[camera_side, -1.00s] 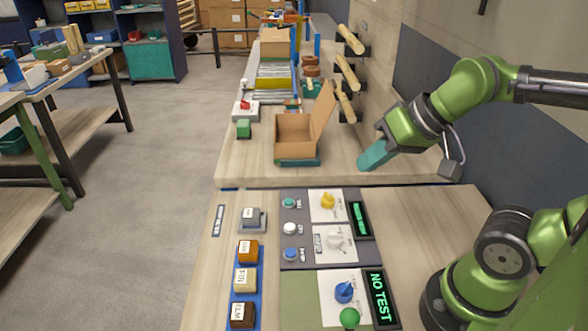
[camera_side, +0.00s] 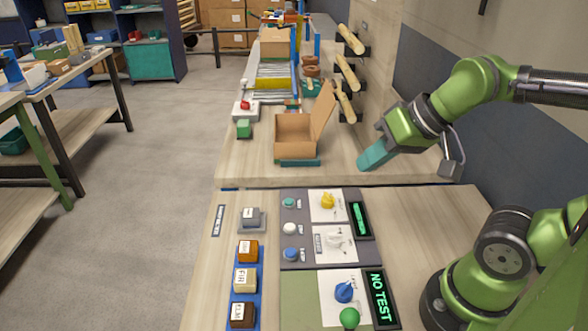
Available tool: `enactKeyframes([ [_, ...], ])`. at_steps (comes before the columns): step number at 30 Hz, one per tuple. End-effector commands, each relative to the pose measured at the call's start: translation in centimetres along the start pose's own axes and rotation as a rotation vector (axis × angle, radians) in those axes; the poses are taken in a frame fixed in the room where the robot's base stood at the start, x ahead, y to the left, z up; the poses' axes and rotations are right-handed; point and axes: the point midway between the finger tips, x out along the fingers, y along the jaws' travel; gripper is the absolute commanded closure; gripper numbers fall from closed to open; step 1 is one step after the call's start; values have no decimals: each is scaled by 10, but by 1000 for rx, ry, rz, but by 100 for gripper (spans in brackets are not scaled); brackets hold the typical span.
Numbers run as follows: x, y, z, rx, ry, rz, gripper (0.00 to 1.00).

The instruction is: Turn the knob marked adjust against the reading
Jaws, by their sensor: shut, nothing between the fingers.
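My gripper (camera_side: 372,158), with teal fingers, is shut and empty above the far wooden bench, right of the open cardboard box. It is well apart from the control panel. The panel (camera_side: 285,258) on the near bench carries a yellow knob (camera_side: 327,200), a white knob (camera_side: 334,241) and a blue knob (camera_side: 344,291), each on a white plate. The label by the white knob is too small to read, so I cannot tell which knob is marked adjust. A narrow green display (camera_side: 360,218) stands beside the yellow knob.
An open cardboard box (camera_side: 293,137) stands on the far bench. Green, white and blue buttons line the panel's left side. A green ball-topped part (camera_side: 349,317) is near the blue knob. Labelled blocks (camera_side: 245,279) sit in a blue tray at left. Bench right of the panel is clear.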

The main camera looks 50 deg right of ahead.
Motion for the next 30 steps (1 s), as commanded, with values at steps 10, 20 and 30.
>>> enactKeyframes([
  [10, 0, 0, 0, 0, 0, 0, 98],
  [20, 37, -19, 8, 5, -240, 4, 48],
  [30, 89, 7, -16, 634, -378, 510, 37],
])
